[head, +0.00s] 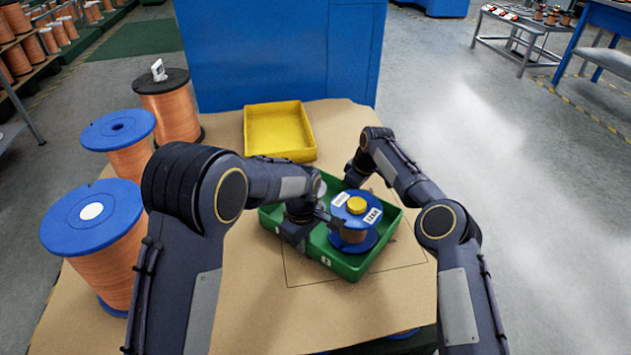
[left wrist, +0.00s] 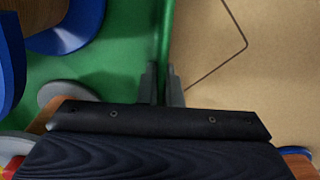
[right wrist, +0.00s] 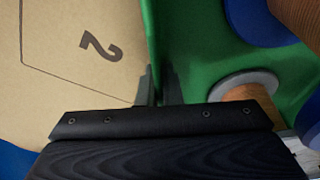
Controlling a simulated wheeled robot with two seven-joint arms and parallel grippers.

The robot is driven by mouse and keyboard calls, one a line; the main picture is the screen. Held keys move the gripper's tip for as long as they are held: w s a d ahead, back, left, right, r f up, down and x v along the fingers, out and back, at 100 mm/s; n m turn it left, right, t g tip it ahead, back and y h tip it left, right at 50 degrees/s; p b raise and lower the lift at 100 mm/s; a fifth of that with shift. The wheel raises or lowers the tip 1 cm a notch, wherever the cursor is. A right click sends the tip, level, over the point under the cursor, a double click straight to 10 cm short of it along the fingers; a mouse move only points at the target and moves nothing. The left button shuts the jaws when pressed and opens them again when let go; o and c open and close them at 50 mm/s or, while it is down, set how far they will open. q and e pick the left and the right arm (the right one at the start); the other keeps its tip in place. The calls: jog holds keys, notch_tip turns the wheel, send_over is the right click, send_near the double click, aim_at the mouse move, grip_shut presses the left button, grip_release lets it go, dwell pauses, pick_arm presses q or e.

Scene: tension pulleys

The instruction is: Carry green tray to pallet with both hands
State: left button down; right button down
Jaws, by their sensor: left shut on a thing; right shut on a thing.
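The green tray (head: 345,262) is in the middle of the head view, over a thin outlined rectangle on the brown-covered surface (head: 250,310). It holds a blue-flanged spool (head: 354,215) with a yellow cap and white labels. My left gripper (head: 298,243) is shut on the tray's near-left wall; the left wrist view shows this wall (left wrist: 166,35) between the fingers. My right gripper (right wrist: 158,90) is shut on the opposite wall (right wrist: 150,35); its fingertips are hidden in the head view. Whether the tray touches the surface, I cannot tell.
An empty yellow tray (head: 279,130) lies behind the green one. Large copper spools with blue flanges (head: 92,215) and a dark-topped spool (head: 165,95) stand along the left. A blue cabinet (head: 280,55) closes the back. Open floor (head: 480,140) lies right.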

pick_arm(q)
jog(key=c, duration=2)
grip_release()
jog(key=shift+f, duration=0.2)
pick_arm(e)
jog(key=c, duration=2)
grip_release()
jog(key=shift+f, duration=0.25)
pick_arm(q)
jog(key=o, duration=0.4)
pick_arm(e)
jog(key=o, duration=0.4)
jog(key=shift+r, duration=0.1)
pick_arm(q)
jog(key=shift+r, duration=0.1)
notch_tip(320, 180, up, 12)
jog(key=shift+f, duration=0.25)
jog(key=shift+r, duration=0.2)
pick_arm(e)
jog(key=shift+r, duration=0.15)
jog(key=v, duration=1.1)
jog(key=shift+s+d+r, duration=0.15)
jog(key=shift+d+r, duration=0.05)
jog(key=shift+r, duration=0.1)
